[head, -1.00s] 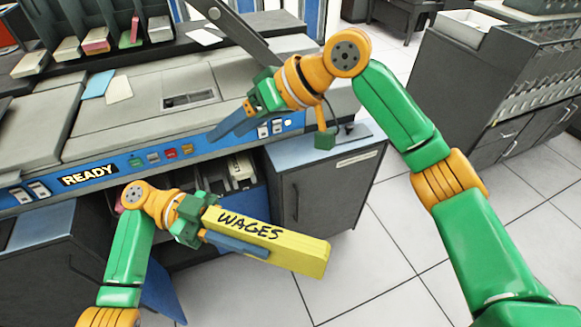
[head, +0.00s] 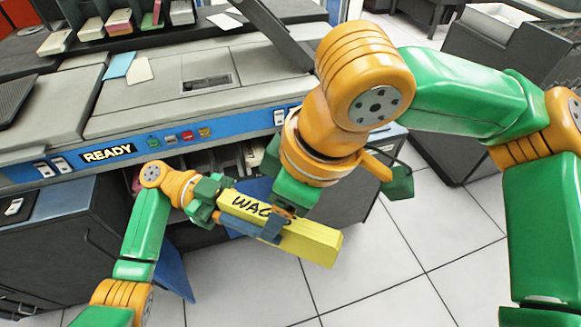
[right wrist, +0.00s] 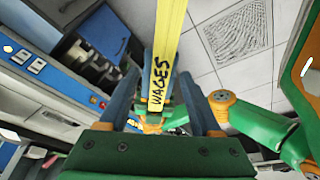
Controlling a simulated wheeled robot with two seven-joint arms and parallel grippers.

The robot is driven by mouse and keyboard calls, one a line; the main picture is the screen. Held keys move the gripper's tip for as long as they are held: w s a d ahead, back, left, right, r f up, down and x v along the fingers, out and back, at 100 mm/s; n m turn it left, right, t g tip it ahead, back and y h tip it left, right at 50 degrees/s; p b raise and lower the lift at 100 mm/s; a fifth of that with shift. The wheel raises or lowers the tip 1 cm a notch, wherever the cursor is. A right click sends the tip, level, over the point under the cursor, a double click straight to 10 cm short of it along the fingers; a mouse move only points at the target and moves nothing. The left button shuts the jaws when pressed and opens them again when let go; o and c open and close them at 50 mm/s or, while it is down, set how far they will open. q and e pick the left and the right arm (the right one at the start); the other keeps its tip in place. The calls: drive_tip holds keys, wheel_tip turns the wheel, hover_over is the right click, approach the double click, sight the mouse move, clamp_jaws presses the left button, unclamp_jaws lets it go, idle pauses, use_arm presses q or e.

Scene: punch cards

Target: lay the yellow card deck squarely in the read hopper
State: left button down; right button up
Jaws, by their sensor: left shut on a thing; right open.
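The yellow card deck (head: 312,243), a long block marked WAGES, is held in the air in front of the machine, pointing right and slightly down. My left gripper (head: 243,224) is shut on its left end. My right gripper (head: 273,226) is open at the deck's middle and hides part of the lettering. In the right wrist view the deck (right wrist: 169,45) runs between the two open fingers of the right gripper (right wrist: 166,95). I cannot make out for certain which part of the machine is the read hopper.
The machine's blue panel with a READY sign (head: 108,154) stands behind the arms. Small card stacks (head: 91,27) stand in slots at the back left. Two loose cards (head: 139,71) lie on the machine top. The tiled floor (head: 400,245) at right is clear.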

drive_tip(key=shift+a+f, duration=0.15)
drive_tip(key=shift+f, duration=0.25)
clamp_jaws()
use_arm(q)
drive_tip(key=c, duration=0.6)
unclamp_jaws()
drive_tip(key=shift+o, duration=0.2)
